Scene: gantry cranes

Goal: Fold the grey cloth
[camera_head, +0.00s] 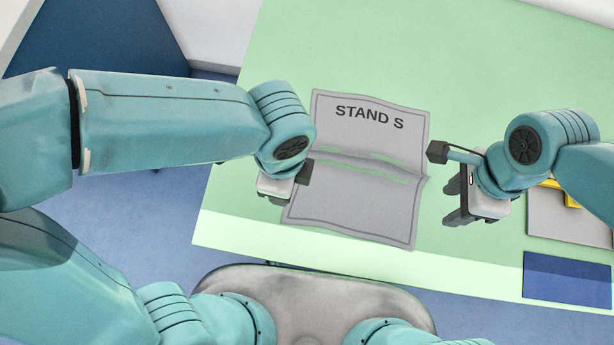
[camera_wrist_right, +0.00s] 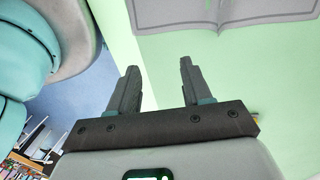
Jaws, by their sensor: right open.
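The grey cloth (camera_head: 388,198) lies on the green tabletop, with a dark border line and the printed letters "STAND S" near its far edge. A crease runs across its middle, with thin green strips showing along it. Part of the cloth also shows at the top of the right wrist view (camera_wrist_right: 235,12). My left gripper (camera_head: 294,187) is at the cloth's left edge, low over it; its fingers are mostly hidden, and I cannot tell whether it touches the cloth. My right gripper (camera_head: 452,202) is open and empty, just right of the cloth; its two spread fingers show in the wrist view (camera_wrist_right: 159,68).
At the right of the table lie a dark blue panel (camera_head: 570,278) and a light grey flat piece (camera_head: 560,222) with a yellow object (camera_head: 572,194) on it. The green tabletop (camera_head: 480,60) is clear beyond the cloth. A pale strip (camera_head: 240,230) runs along the near edge.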

